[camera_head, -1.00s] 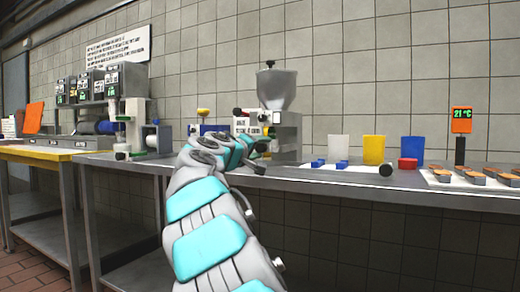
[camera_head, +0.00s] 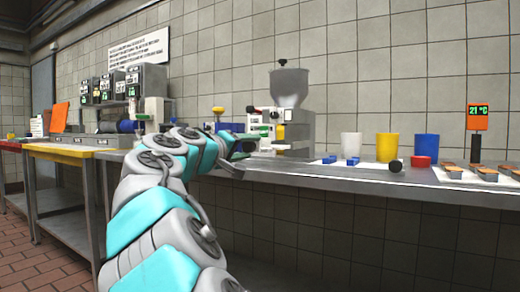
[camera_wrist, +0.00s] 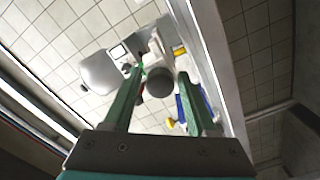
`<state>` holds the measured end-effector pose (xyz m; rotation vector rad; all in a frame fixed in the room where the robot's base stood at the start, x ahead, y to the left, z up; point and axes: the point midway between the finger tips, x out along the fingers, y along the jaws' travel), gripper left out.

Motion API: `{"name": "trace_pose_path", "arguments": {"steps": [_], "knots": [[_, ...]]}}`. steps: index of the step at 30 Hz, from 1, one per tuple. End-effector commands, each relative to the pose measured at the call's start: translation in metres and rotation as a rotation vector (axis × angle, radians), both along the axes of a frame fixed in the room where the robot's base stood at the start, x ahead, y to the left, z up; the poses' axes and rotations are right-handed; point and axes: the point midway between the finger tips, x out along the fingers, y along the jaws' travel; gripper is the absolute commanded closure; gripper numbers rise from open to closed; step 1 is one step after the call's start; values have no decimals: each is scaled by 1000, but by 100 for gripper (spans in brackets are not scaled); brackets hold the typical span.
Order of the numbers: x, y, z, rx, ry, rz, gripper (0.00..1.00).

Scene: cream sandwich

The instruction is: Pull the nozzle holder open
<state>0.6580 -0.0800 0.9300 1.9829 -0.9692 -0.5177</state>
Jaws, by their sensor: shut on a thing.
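The filling machine (camera_head: 297,130), with its grey hopper (camera_head: 289,88), stands on the steel counter. My gripper (camera_head: 248,143) is at the machine's left front side in the head view. In the wrist view a dark round knob (camera_wrist: 159,83) sits between the two green fingers of my gripper (camera_wrist: 159,74), and they are shut on it. It looks like the nozzle holder's handle, but the holder itself is mostly hidden behind my gripper and the knob. I cannot tell how far the holder is open. The hopper also shows in the wrist view (camera_wrist: 100,73), left of the fingers.
On the counter (camera_head: 330,177), right of the machine, stand a white cup (camera_head: 351,146), a yellow cup (camera_head: 388,148) and a blue cup (camera_head: 426,148). A temperature display (camera_head: 477,117) and a tray of small bars stand farther right. A yellow-edged table (camera_head: 75,153) is at the left.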

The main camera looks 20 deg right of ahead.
Motion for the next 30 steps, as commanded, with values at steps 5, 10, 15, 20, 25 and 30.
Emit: {"name": "trace_pose_path", "arguments": {"steps": [5, 10, 15, 20, 25, 30], "knots": [[-4, 7, 0, 1, -1, 5, 100], [-4, 7, 0, 1, -1, 5, 100], [-4, 7, 0, 1, -1, 5, 31], [-4, 6, 0, 1, 0, 3, 31], [-6, 8, 0, 0, -1, 2, 31], [-15, 20, 1, -1, -1, 3, 31]]}}
